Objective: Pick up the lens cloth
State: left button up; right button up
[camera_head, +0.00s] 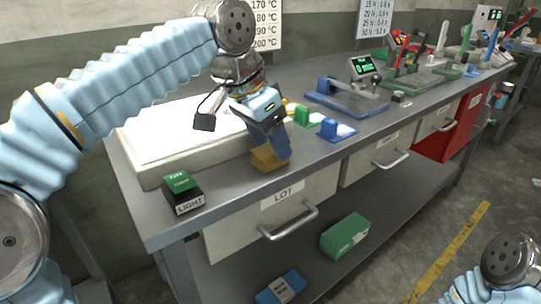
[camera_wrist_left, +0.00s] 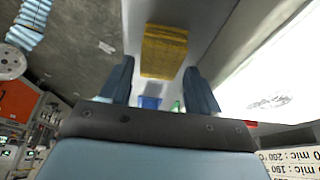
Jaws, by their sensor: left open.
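The lens cloth appears to be the yellow folded block (camera_head: 268,159) near the front edge of the grey bench, beside the white light panel. It also shows in the left wrist view (camera_wrist_left: 164,50), beyond the gap between the fingers. My left gripper (camera_head: 270,143) is just above the cloth, pointing down, with blue fingers. In the left wrist view its fingers (camera_wrist_left: 160,88) are apart with nothing between them. The fingers hide part of the cloth in the head view, so I cannot tell whether they touch it. My right gripper is out of view.
The light panel (camera_head: 150,160) lies left of the cloth, with a black-green LIGHT box (camera_head: 183,192) at the bench corner. A LOT drawer (camera_head: 275,210) is below. A green box (camera_head: 345,235) lies on the lower shelf.

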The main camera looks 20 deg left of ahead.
pick_arm(q)
jog(key=shift+x, duration=1)
jog(key=shift+c, duration=0.4)
jog(key=c, duration=0.7)
jog(key=shift+o, duration=0.2)
jog(key=shift+r, duration=0.1)
